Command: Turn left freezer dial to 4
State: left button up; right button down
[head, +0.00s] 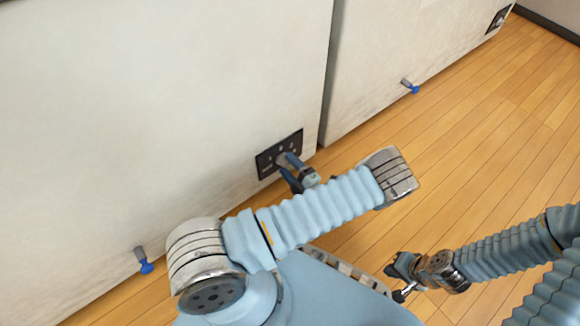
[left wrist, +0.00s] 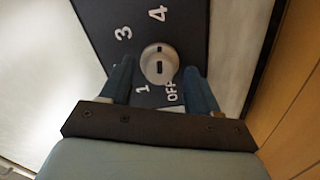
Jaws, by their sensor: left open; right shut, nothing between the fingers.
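The left freezer (head: 160,110) is a large white box with a black dial panel (head: 264,166) low on its front, near its right edge. In the left wrist view the round grey dial (left wrist: 160,60) sits on this panel, with a dark slot in its face. White marks 3, 4, 1 and OFF show around it; where the dial points is not clear. My left gripper (head: 287,170) is at the panel. In the left wrist view its open fingers (left wrist: 158,72) are on either side of the dial, with gaps visible. My right gripper (head: 397,281) is shut and empty, low over the floor.
A second white freezer (head: 390,50) stands to the right, with its own dark panel (head: 497,20) and a blue-tipped drain plug (head: 411,88). Another blue-tipped plug (head: 145,263) sticks out of the left freezer. The wooden floor (head: 480,140) at right is clear.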

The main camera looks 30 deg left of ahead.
pick_arm(q)
jog(key=v, duration=1.3)
jog(key=shift+d+p, duration=0.35)
jog(key=shift+p, duration=0.05)
jog(key=shift+s, duration=0.1)
